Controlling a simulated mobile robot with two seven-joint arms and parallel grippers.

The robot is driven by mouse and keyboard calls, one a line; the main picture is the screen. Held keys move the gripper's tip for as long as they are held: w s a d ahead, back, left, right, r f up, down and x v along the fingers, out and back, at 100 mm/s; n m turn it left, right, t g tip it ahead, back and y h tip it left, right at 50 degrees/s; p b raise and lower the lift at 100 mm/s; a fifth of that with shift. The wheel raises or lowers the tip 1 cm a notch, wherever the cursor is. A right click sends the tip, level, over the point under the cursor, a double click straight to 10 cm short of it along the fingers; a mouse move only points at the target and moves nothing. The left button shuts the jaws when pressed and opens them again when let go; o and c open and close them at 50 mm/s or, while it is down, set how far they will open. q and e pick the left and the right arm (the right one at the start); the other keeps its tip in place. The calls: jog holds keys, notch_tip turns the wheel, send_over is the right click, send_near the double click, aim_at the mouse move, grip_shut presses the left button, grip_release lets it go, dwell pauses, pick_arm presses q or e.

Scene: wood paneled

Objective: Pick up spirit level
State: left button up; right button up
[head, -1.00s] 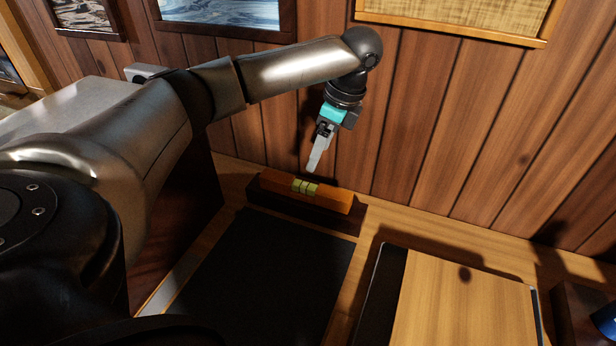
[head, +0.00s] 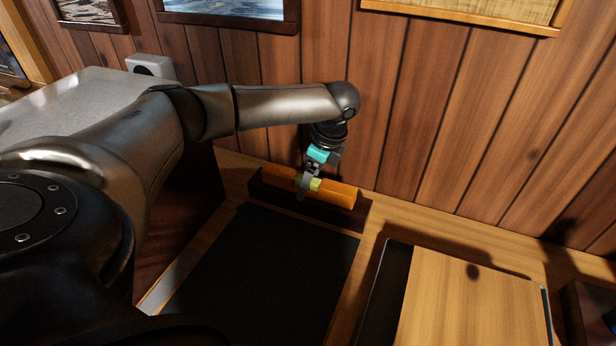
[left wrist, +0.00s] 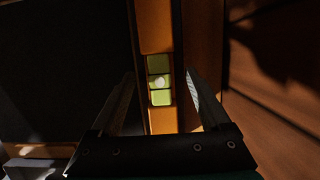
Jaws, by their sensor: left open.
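The spirit level (head: 338,194) is an orange bar with a yellow-green vial in its middle. It lies at the back of the counter near the wall, on or against a dark block. My left gripper (head: 305,190) points down at its middle. In the left wrist view the level (left wrist: 157,36) runs between the two open fingers (left wrist: 160,90), with the vial just ahead of them. A gap shows on each side, so the fingers appear apart from it. My right gripper is not in view.
A black mat or panel (head: 265,280) lies in front of the level. A light wooden board (head: 475,305) is at the right. The wood-paneled wall (head: 440,130) stands close behind the level. A white-grey surface (head: 75,100) is at the left.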

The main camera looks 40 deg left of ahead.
pick_arm(q)
grip_shut()
dwell(0.6)
